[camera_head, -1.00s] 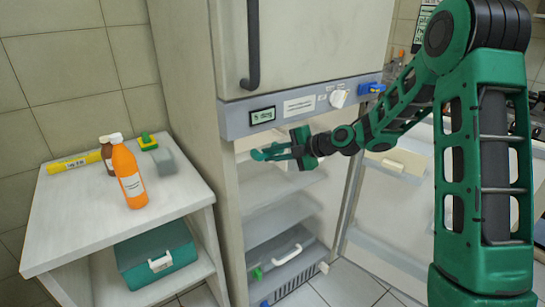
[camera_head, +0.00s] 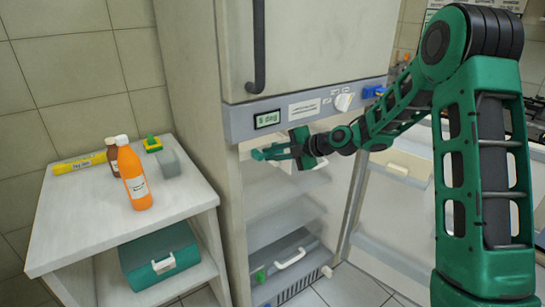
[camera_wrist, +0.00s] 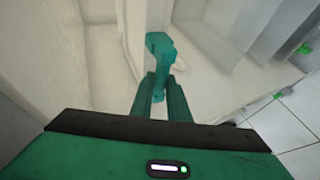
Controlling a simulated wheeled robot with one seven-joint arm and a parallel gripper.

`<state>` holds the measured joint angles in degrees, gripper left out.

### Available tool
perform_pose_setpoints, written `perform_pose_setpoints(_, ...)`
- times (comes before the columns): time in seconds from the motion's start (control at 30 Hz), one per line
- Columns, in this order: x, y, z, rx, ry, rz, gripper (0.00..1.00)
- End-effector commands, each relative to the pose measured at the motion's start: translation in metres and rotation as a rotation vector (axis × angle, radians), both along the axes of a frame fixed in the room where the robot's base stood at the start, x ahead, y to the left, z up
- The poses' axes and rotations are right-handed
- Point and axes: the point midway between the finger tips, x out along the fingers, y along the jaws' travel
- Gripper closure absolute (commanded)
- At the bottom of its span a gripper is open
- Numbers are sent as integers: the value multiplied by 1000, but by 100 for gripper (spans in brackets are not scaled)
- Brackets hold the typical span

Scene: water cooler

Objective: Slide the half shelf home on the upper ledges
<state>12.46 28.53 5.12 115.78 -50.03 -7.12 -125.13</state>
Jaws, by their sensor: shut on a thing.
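My gripper (camera_head: 270,153) reaches level into the open lower compartment of the tall white cabinet (camera_head: 305,55), just under its control panel. In the wrist view my gripper (camera_wrist: 160,78) has its fingers close together on a narrow teal piece (camera_wrist: 160,45) with a wider end. Whether this piece belongs to the half shelf I cannot tell. Pale surfaces (camera_wrist: 215,60) lie around and beyond the fingers. A cream-coloured part (camera_head: 305,163) shows just below my gripper in the head view. The upper ledges and the outline of the half shelf cannot be made out.
The opened door (camera_head: 395,205) stands to the right. A grey drawer with a white handle (camera_head: 290,259) sits at the compartment's bottom. On the left, a white side table (camera_head: 95,225) carries an orange bottle (camera_head: 134,178), a brown bottle and a yellow tube; a teal case (camera_head: 160,265) is below.

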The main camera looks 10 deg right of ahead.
Motion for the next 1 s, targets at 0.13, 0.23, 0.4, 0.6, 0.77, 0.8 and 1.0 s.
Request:
perform_pose_setpoints(0.13,4,2,0,-1,0,1,100)
perform_pose_setpoints(0.23,6,3,0,-1,0,1,100)
perform_pose_setpoints(0.4,8,4,0,-1,1,0,100)
perform_pose_setpoints(0.6,8,4,2,0,0,0,100)
perform_pose_setpoints(0.77,8,4,4,0,-1,0,100)
perform_pose_setpoints(0.8,9,4,5,1,-2,0,100)
perform_pose_setpoints(1.0,10,4,6,1,-6,0,80)
